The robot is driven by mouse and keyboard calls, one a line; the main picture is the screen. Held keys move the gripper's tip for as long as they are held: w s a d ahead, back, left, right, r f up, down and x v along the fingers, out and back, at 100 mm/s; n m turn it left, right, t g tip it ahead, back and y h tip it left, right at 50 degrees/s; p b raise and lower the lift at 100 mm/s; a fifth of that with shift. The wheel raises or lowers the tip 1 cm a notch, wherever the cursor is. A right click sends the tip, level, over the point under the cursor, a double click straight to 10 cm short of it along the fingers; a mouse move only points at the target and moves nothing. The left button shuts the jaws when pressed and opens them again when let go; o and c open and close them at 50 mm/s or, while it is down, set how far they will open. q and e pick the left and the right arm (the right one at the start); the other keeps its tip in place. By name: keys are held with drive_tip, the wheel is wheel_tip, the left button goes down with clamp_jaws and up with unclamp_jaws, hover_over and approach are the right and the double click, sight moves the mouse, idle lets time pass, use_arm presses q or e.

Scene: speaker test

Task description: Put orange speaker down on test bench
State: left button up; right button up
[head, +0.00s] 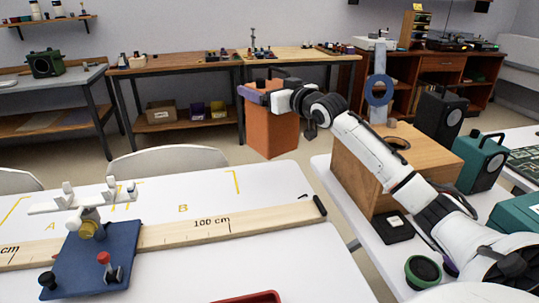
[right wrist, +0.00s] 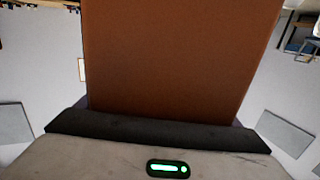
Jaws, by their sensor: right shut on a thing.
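The orange speaker (head: 271,132) is a tall box with a black carry handle on top. My right gripper (head: 262,86) is shut on it at its top. It appears to hang in the air beyond the far edge of the white test bench (head: 225,265), over the floor. The bench bears yellow corner marks, letters A and B and a long wooden ruler (head: 215,228) marked 100 cm. My left gripper is not in view.
A blue board (head: 90,262) with a small fixture stands across the ruler. A red tray (head: 250,297) shows at the bench's front edge. A wooden box (head: 350,165), a teal speaker (head: 482,165) and a dark speaker (head: 438,122) stand on the right. Area B looks clear behind the ruler.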

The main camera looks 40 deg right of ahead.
sight(284, 130)
drive_tip(key=shift+f+b, duration=0.7)
drive_tip(key=shift+f, duration=3.9)
drive_tip(key=o, duration=1.7)
drive_tip(key=shift+f, duration=0.35)
drive_tip(key=shift+o, duration=1.4)
drive_tip(key=shift+r, duration=0.1)
drive_tip(key=shift+s, duration=0.1)
drive_tip(key=s, duration=0.4)
drive_tip(key=s+a, duration=0.1)
drive_tip(key=s, duration=0.3)
drive_tip(key=s+p, duration=0.1)
drive_tip(key=s, duration=0.2)
drive_tip(key=shift+s+a+r, duration=0.2)
drive_tip(key=shift+s+r, duration=0.1)
drive_tip(key=shift+s, duration=0.1)
